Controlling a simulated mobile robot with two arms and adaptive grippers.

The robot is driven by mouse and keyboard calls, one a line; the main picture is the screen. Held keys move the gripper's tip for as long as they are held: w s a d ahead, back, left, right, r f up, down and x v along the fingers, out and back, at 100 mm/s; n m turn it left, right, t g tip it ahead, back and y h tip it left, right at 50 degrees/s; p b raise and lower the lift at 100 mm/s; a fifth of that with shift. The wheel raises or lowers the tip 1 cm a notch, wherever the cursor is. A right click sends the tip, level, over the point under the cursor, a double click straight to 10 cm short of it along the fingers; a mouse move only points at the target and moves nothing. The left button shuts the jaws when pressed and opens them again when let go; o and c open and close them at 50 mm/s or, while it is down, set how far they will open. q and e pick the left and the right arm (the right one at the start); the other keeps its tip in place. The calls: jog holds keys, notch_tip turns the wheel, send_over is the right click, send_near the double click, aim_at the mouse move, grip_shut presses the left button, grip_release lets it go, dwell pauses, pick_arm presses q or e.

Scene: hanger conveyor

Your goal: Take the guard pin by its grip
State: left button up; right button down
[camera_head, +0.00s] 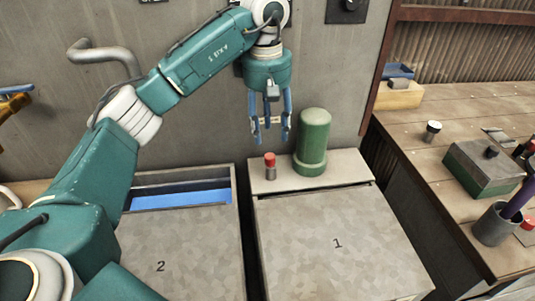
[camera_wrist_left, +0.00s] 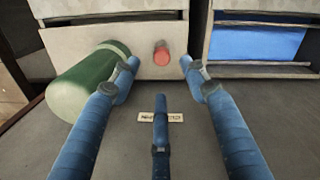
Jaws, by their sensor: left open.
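The guard pin looks to be the small red-topped pin (camera_head: 270,166), upright with a grey lower part, on the ledge behind the lid marked 1. In the left wrist view its red top (camera_wrist_left: 162,55) shows end-on, ahead of and between the fingers. My left gripper (camera_head: 269,128) points down with its blue fingers spread and empty. It appears above the pin and apart from it. In the left wrist view the left gripper (camera_wrist_left: 160,75) has three fingers around an empty gap. My right gripper is not in view.
A green domed cylinder (camera_head: 313,140) stands just right of the pin, close to my left fingers. Lid 1 (camera_head: 335,235) and lid 2 (camera_head: 190,255) lie in front, with a blue-lined slot (camera_head: 180,199) behind lid 2. A wooden bench (camera_head: 440,175) with a green box (camera_head: 484,165) stands at right.

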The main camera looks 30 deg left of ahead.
pick_arm(q)
send_over(270, 156)
jog(key=f, duration=0.4)
jog(key=shift+s+f, duration=0.25)
jog(key=f, duration=0.1)
jog(key=f+p, duration=0.1)
jog(key=f, duration=0.1)
jog(key=f+p, duration=0.1)
jog(key=f, duration=0.1)
jog(key=shift+w, duration=0.25)
jog(key=shift+f, duration=0.45)
grip_shut()
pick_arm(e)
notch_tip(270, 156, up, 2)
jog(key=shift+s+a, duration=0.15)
